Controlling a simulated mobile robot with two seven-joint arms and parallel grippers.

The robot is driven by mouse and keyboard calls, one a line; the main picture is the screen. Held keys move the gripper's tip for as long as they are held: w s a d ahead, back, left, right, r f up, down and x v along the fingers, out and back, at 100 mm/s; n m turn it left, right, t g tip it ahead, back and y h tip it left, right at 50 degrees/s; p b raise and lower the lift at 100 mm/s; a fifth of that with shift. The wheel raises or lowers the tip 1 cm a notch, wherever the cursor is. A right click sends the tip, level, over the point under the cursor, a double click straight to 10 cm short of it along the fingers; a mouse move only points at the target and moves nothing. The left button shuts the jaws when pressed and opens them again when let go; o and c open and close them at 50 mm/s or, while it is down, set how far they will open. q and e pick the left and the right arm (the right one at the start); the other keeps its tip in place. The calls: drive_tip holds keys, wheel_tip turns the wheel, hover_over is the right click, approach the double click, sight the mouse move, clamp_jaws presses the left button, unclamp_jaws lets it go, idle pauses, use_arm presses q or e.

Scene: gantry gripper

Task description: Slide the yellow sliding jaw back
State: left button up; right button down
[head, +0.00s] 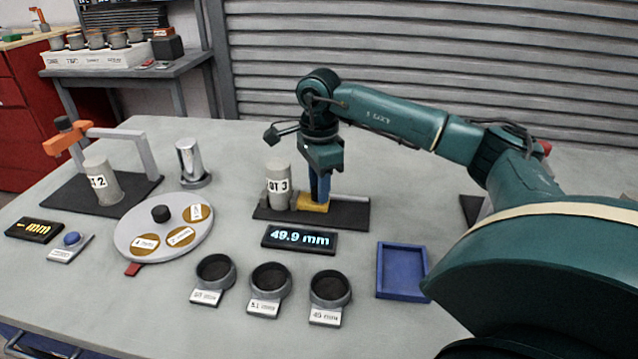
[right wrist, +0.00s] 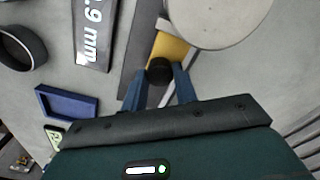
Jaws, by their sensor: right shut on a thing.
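My right gripper (head: 319,197) reaches straight down to the jaw. In the right wrist view, its blue fingers (right wrist: 160,78) are shut on the black knob (right wrist: 160,69) of the yellow jaw (right wrist: 171,47). The jaw lies close against the cylinder (right wrist: 215,18); I cannot tell whether they touch. The display (head: 299,239) in front reads 49.9 mm. My left gripper is not in view.
Three dark-centred ring holders (head: 269,288) and an empty blue tray (head: 403,271) stand in front. A round turntable (head: 144,237), a second cylinder (head: 101,183) under an orange-topped gantry, and a metal post (head: 191,163) are at left. Table behind the jaw is clear.

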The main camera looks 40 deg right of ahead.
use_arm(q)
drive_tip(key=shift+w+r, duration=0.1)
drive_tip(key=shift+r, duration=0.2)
use_arm(e)
drive_tip(key=shift+s+d, duration=0.65)
drive_tip(key=shift+s, duration=0.15)
drive_tip(key=shift+s+d, duration=0.6)
drive_tip(key=shift+s, duration=0.2)
drive_tip(key=c, duration=1.1)
unclamp_jaws()
drive_tip(key=shift+s+d, duration=0.1)
drive_tip(key=shift+c, duration=0.2)
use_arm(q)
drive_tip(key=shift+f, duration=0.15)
use_arm(e)
drive_tip(key=shift+o, duration=0.2)
drive_tip(key=shift+r, duration=0.25)
use_arm(q)
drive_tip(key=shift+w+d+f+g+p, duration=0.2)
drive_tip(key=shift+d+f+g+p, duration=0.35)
drive_tip(key=shift+p, duration=0.7)
use_arm(e)
wheel_tip(320, 180, up, 13)
drive_tip(key=shift+f, duration=0.15)
